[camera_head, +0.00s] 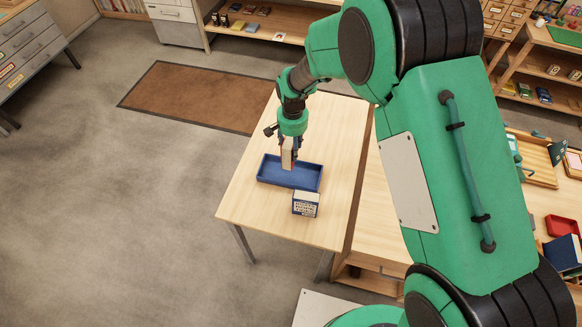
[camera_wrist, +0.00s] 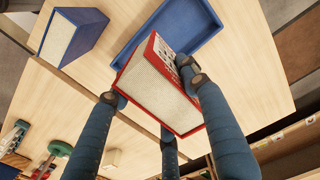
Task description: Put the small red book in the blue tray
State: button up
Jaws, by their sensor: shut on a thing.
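The small red book (camera_wrist: 165,92) is held upright in my gripper (camera_head: 289,146), with its pale page edges facing the wrist camera. It also shows in the head view (camera_head: 287,158). My gripper is shut on it, with blue-grey fingers on both sides in the wrist view. The blue tray (camera_head: 268,178) lies on the light wooden table, and the book is over its middle. In the wrist view the tray (camera_wrist: 120,55) shows beyond the book, partly hidden by it. I cannot tell whether the book touches the tray floor.
A blue book with pale pages (camera_head: 305,205) stands on the table (camera_head: 245,205) just in front of the tray. It also shows in the wrist view (camera_wrist: 70,35). A brown mat (camera_head: 190,95) lies on the floor. A red tray (camera_head: 560,226) is at the far right.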

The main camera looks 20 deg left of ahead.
jog(key=shift+f, duration=2.8)
jog(key=shift+f, duration=0.1)
jog(key=shift+f, duration=1.8)
jog(key=shift+f, duration=0.15)
jog(key=o, duration=1.4)
jog(key=shift+c, duration=0.2)
notch_tip(320, 180, up, 12)
jog(key=shift+r, duration=0.15)
